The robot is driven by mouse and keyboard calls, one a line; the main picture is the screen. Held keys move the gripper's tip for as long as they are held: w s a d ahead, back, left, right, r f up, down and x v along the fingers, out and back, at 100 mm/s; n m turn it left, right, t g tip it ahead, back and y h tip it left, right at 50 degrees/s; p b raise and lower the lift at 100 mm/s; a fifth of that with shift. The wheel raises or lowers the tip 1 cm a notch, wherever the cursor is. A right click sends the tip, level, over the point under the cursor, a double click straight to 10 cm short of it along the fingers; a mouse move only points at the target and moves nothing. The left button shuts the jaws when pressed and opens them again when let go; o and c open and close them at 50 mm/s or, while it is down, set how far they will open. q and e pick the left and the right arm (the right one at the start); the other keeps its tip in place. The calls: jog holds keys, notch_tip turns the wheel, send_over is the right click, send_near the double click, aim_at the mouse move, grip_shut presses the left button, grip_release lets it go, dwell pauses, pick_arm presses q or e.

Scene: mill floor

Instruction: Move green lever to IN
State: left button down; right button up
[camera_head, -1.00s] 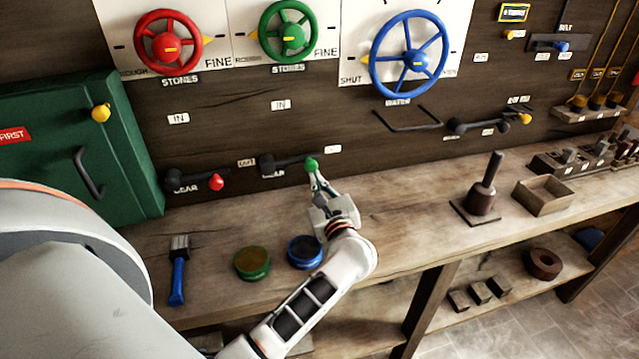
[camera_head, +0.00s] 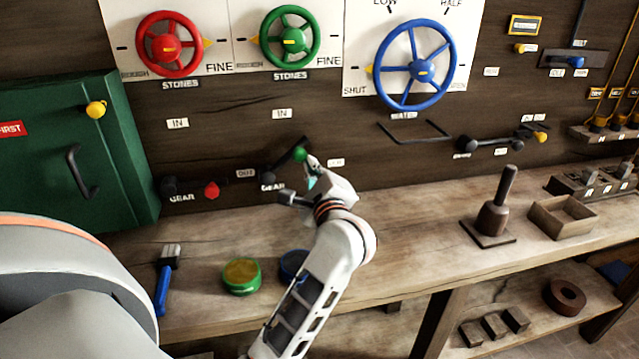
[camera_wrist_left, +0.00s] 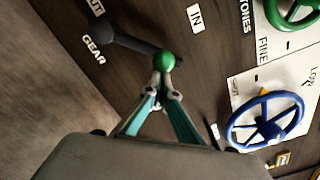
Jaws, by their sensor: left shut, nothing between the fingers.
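The green lever is a dark arm with a green ball knob (camera_head: 300,154) on the wooden wall panel, above the word GEAR. Its arm slants up and right from its pivot (camera_head: 268,179). A white IN label (camera_head: 282,114) sits above it and an OUT label (camera_head: 246,173) left of its pivot. My left gripper (camera_head: 311,168) is shut and empty just below and right of the knob. In the left wrist view, the fingertips (camera_wrist_left: 167,88) are at the green knob (camera_wrist_left: 165,61); I cannot tell if they touch. My right gripper is not in view.
A red-knobbed lever (camera_head: 211,189) lies left of the green one. A green cabinet (camera_head: 125,150) stands at the left. The bench (camera_head: 400,220) holds a brush (camera_head: 166,280), a green tin (camera_head: 241,276) and a blue tin (camera_head: 293,264). Handwheels hang above.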

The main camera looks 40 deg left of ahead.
aim_at(298, 150)
pick_arm(q)
jog(key=shift+s+a+r+n+b, duration=0.25)
jog(key=shift+r+n+b, duration=0.15)
jog(key=shift+n, duration=0.15)
jog(key=shift+s+a+r+n+b, duration=0.2)
jog(key=shift+r+n+b, duration=0.15)
jog(key=shift+n, duration=0.2)
jog(key=shift+s+a+r+n+b, duration=0.3)
jog(key=shift+s+r+n+b, duration=0.05)
jog(key=shift+r+n, duration=0.25)
jog(key=shift+r, duration=0.15)
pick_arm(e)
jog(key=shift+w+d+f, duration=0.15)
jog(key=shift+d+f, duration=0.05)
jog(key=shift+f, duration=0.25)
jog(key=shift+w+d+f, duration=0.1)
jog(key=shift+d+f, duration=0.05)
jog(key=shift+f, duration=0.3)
pick_arm(q)
jog(key=shift+s+a+r, duration=0.1)
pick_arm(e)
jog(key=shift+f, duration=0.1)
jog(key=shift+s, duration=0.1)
